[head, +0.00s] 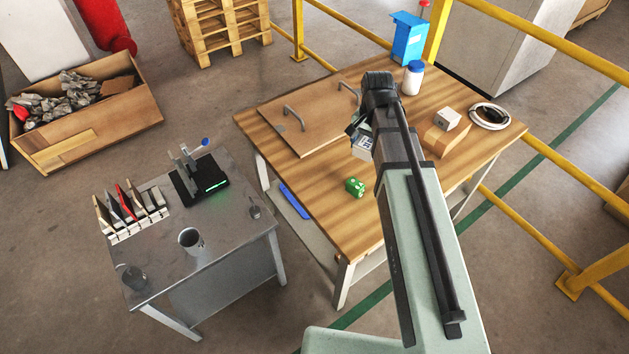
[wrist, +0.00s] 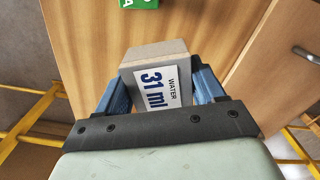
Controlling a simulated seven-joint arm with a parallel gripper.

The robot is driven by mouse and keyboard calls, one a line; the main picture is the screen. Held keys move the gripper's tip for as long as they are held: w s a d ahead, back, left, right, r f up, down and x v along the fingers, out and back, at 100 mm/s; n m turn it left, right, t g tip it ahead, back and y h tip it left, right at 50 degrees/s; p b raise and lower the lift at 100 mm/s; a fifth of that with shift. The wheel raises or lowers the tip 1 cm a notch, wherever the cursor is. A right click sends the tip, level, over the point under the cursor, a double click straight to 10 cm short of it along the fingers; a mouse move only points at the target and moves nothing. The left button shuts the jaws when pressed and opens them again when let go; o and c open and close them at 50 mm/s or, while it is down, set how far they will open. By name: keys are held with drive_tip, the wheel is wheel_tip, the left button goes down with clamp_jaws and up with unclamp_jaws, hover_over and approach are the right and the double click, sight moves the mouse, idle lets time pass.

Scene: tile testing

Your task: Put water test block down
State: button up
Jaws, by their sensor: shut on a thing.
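The water test block (head: 363,149) is a grey block with a white label, seen in the head view just below the end of my arm and partly hidden by it. In the wrist view the block (wrist: 150,54) shows its label, "WATER 31 ml". My gripper (wrist: 161,82) is shut on it, with one blue finger on each side. The block is over the wooden table (head: 330,215); I cannot tell whether its underside touches the top. A green block (head: 355,187) lies on the table nearer the front edge, apart from the held block.
A wooden board with two handles (head: 310,120) covers the table's back left. A white bottle (head: 412,78), blue box (head: 408,38), cardboard box with a grey block (head: 447,119) and cable coil (head: 490,116) stand behind and right. A metal side table (head: 220,255) is at left.

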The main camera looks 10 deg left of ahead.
sight(313, 182)
drive_tip(key=s+a+n, duration=0.3)
drive_tip(key=s+a, duration=0.2)
drive_tip(key=a, duration=0.9)
drive_tip(key=shift+n, duration=0.7)
drive_tip(key=shift+s+a+f, duration=0.15)
drive_tip(key=shift+s+f, duration=0.05)
drive_tip(key=shift+f, duration=2.25)
drive_tip(key=shift+s+a+f, duration=0.1)
drive_tip(key=shift+s+f, duration=0.05)
drive_tip(key=shift+f, duration=2.3)
drive_tip(key=shift+f, duration=0.1)
drive_tip(key=o, duration=1.3)
drive_tip(key=shift+o, duration=0.2)
wheel_tip(313, 182, up, 12)
